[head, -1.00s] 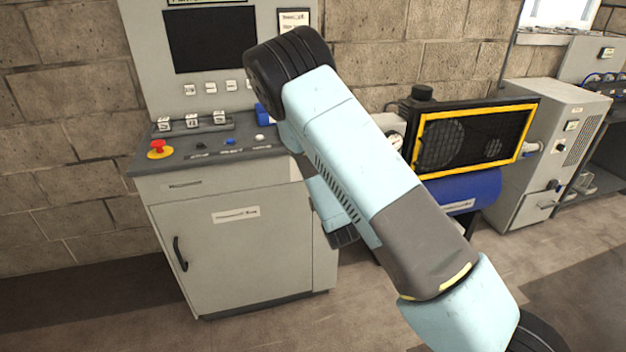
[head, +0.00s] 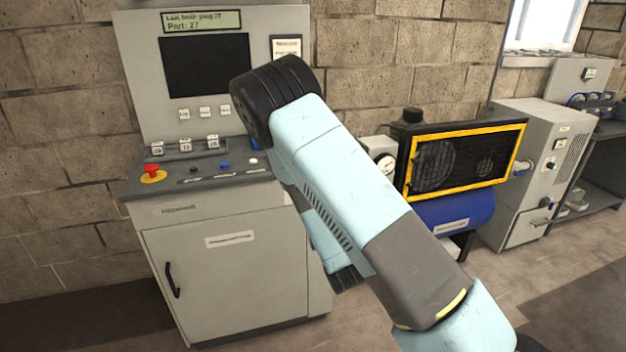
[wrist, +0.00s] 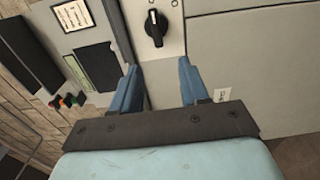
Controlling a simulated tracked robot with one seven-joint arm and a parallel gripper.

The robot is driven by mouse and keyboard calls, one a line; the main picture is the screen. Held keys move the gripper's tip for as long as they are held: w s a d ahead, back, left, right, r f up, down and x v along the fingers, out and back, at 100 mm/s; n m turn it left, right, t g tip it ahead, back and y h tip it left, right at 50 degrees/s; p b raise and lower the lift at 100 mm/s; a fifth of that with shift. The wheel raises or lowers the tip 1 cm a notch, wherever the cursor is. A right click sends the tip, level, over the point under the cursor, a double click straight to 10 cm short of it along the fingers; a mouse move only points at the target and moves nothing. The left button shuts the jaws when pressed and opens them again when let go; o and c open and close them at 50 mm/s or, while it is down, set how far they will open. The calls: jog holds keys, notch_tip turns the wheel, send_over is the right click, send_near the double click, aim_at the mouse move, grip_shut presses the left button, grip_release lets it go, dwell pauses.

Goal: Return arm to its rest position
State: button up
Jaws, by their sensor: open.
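My gripper (wrist: 158,85) shows in the wrist view with its two blue fingers apart and nothing between them. Past the fingers is a grey cabinet face with a black rotary knob (wrist: 155,28). In the head view my light blue and grey arm rises from the lower right and bends at a black joint in front of the control cabinet. The gripper itself is hidden behind the arm in that view.
A grey control cabinet (head: 225,275) with a screen (head: 205,65) and a red emergency button (head: 152,171) stands close behind my arm. A blue compressor (head: 458,212) with a yellow-framed guard (head: 465,158) is to its right. Open floor (head: 560,280) lies at lower right.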

jog(key=s+d+r+m+g+h, duration=0.1)
jog(key=d+r+m+g+h, duration=0.15)
jog(key=d+r+m, duration=0.55)
jog(key=s+d+r+m+g+h, duration=0.1)
jog(key=d+r+m+g, duration=0.4)
jog(key=r, duration=0.6)
jog(key=s+d+r+m+g, duration=0.1)
jog(key=s+r, duration=0.3)
jog(key=s, duration=0.5)
jog(key=s+d+r+m+g+h, duration=0.1)
jog(key=s+d+r+m, duration=0.3)
jog(key=s, duration=0.6)
jog(key=s+d+r+m+g, duration=0.2)
jog(key=s+r, duration=0.3)
jog(key=s, duration=0.5)
jog(key=shift+d+m, duration=0.35)
jog(key=shift+m, duration=0.35)
jog(key=shift+s+h, duration=0.1)
jog(key=shift+h, duration=0.15)
